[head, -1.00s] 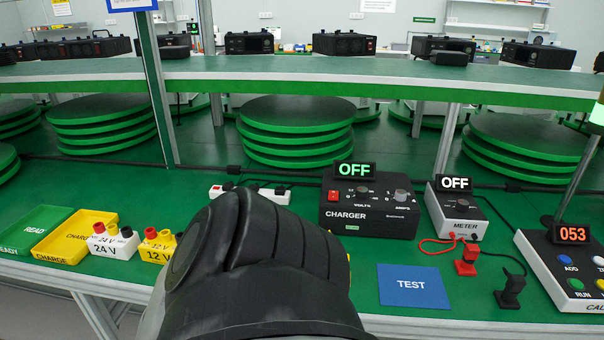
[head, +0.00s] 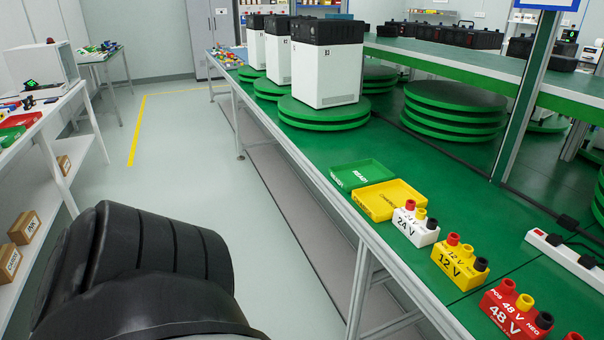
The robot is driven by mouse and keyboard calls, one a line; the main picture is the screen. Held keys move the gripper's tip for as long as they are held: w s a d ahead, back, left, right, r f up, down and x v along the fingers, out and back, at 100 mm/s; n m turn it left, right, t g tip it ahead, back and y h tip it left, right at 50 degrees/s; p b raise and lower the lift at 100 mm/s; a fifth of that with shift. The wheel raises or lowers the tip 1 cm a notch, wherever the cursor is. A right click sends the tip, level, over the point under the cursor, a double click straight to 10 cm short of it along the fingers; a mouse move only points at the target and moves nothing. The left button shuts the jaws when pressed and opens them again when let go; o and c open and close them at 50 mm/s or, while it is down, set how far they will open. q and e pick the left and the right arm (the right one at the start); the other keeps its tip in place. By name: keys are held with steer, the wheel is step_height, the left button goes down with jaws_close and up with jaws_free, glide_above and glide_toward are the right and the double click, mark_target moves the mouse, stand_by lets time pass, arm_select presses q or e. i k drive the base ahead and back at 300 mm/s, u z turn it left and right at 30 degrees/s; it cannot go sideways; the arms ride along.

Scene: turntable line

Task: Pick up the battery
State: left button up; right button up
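No object in the head view is clearly labelled as a battery. White boxes with black tops stand upright on green turntables along the bench; the nearest box (head: 331,66) carries a small dark mark. A second box (head: 280,52) and a third stand behind it. A white 24 V block (head: 414,232), a yellow 12 V block (head: 459,265) and a red 48 V block (head: 512,312) with coloured posts sit at the near right. A black rounded part of my own arm fills the lower left. Neither gripper shows.
An empty-looking green tray (head: 366,172) and yellow tray (head: 384,204) lie on the bench before the blocks. A white power strip (head: 566,258) lies at right. A white shelf with cardboard boxes (head: 25,227) stands left. The floor aisle (head: 185,150) between looks clear.

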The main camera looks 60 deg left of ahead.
mark_target(422, 230)
steer(key=u, duration=1.55)
steer(key=i, duration=0.4)
